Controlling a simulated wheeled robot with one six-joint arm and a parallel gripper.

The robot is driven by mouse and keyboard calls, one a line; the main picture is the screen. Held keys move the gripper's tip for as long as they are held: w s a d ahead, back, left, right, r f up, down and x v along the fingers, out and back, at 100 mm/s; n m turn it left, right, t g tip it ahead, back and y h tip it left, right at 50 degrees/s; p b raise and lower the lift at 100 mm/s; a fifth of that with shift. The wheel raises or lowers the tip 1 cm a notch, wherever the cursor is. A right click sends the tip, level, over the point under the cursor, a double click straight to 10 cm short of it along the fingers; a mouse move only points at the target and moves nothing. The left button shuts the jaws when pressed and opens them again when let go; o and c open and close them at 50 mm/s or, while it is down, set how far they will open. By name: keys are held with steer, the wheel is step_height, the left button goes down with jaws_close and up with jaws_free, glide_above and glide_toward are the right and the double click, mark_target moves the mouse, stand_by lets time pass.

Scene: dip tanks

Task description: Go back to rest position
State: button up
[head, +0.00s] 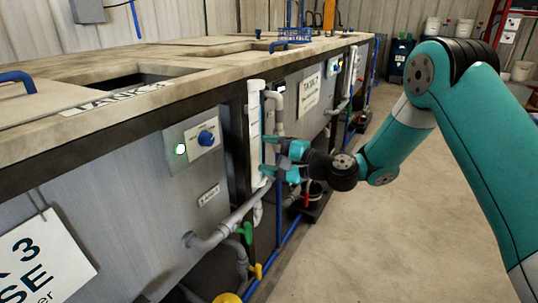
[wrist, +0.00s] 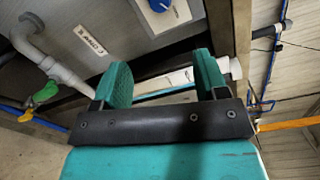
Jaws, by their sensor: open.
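My gripper (head: 268,156) has teal fingers and is stretched out to the tank front, beside an upright white pipe-like column (head: 255,125). In the wrist view my gripper (wrist: 162,76) shows two teal fingers standing apart. A white length (wrist: 180,78) shows behind and between them; I cannot tell whether the fingers touch it. No held object shows. My arm reaches in from the right of the head view.
A panel with a blue knob (head: 206,138) and a green light is on the tank front (head: 140,200). A grey pipe (head: 215,238) with green and yellow valve handles juts out below. Bare floor (head: 375,245) lies to the right. Dark containers (head: 399,58) stand at the back.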

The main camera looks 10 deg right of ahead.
steer(key=s+a+r+n+g+h, duration=0.1)
steer(key=s+a+r+n+g, duration=0.15)
steer(key=s+n, duration=0.35)
steer(key=s+a+r+n+g+h, duration=0.1)
steer(key=s+a+r+n+g, duration=0.1)
steer(key=s+r+n+g, duration=0.35)
steer(key=s+d+f+n+g+h, duration=0.1)
steer(key=s+d+n+h, duration=0.3)
steer(key=s, duration=0.8)
steer(key=s+d+f+n+g+h, duration=0.15)
steer(key=s+d+h, duration=0.35)
steer(key=s, duration=0.7)
step_height(320, 180, up, 14)
steer(key=d+y+p, duration=0.1)
steer(key=p, duration=1.2)
steer(key=shift+d+n, duration=0.3)
